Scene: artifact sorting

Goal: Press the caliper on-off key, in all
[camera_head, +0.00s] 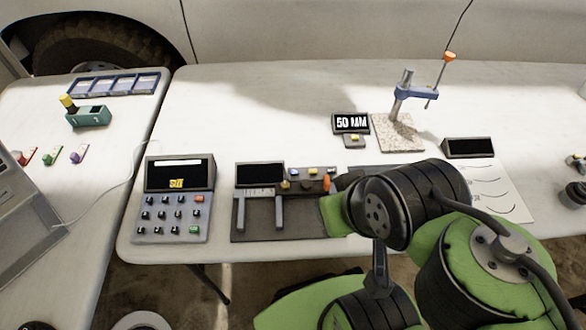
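The caliper (259,193) lies on a dark mat (258,232) near the front edge of the table. It has a blank dark display (260,174) and two grey jaws pointing towards me. To the right of the display is a grey key panel (304,176) with small coloured keys. An orange piece (327,184) stands at the panel's right end. I cannot read which key is the on-off key. My green and black arm covers the right part of the mat. My gripper's fingers cannot be made out; the arm hides that area.
A keypad unit (176,227) stands left of the mat. Behind are a small "50 MM" display (350,123), a granite stand (397,133) and a blank display (468,147). The left table holds a teal block (90,117) and a blue tray (118,84). The table's back middle is clear.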

